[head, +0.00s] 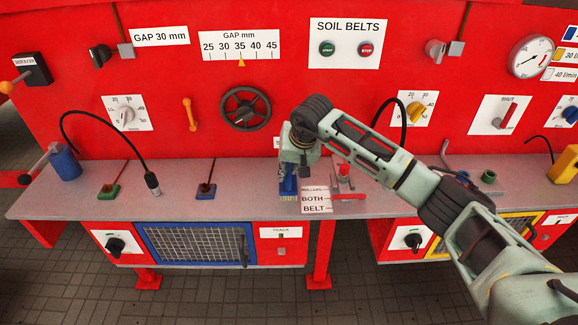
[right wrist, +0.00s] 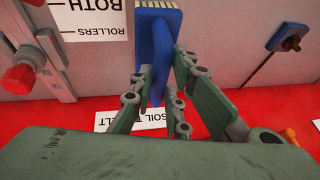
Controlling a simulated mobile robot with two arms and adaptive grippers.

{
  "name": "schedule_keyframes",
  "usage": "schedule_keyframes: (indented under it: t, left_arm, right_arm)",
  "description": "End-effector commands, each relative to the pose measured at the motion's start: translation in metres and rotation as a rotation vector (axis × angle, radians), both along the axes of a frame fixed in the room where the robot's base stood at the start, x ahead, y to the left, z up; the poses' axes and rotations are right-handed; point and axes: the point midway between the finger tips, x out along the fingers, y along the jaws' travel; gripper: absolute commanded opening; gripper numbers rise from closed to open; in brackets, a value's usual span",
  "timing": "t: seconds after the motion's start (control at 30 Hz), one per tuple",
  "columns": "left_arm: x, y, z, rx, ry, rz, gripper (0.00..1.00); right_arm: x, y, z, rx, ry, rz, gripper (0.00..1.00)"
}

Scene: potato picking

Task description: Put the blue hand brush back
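The blue hand brush (head: 289,186) is at the middle of the grey shelf, left of the ROLLERS/BOTH/BELT label. Its pale bristles face down in the head view; I cannot tell whether they touch the shelf. My right gripper (head: 291,170) is over the brush from above. In the right wrist view the brush's blue handle (right wrist: 154,52) lies between the two fingers of my right gripper (right wrist: 162,75), which look shut on it. The bristles show at the top edge of that view. My left gripper is not in view.
The grey shelf (head: 240,203) runs along a red panel. A red lever fixture (head: 344,181) stands just right of the brush. A blue-based tool (head: 206,191) and a green-based tool (head: 109,191) lie to the left. The handwheel (head: 246,108) is behind. Shelf between brush and blue-based tool is clear.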

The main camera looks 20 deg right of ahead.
Motion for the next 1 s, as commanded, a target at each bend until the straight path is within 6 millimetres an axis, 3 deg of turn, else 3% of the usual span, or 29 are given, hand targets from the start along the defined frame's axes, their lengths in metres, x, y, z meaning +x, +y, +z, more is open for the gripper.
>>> schedule_keyframes:
  t: [0.17,0.57,0.6,1.0]
  left_arm:
    - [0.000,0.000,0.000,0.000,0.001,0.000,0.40]
    - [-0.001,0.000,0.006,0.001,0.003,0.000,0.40]
    - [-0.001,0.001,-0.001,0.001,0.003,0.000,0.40]
    - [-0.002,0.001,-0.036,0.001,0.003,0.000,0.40]
  right_arm:
    - [0.000,0.000,0.001,0.000,0.000,0.000,0.32]
    - [0.000,0.000,0.007,0.000,0.000,-0.001,0.32]
    - [-0.002,-0.001,0.009,0.000,-0.004,0.001,0.32]
    - [-0.036,-0.007,0.083,0.000,-0.006,0.000,0.32]
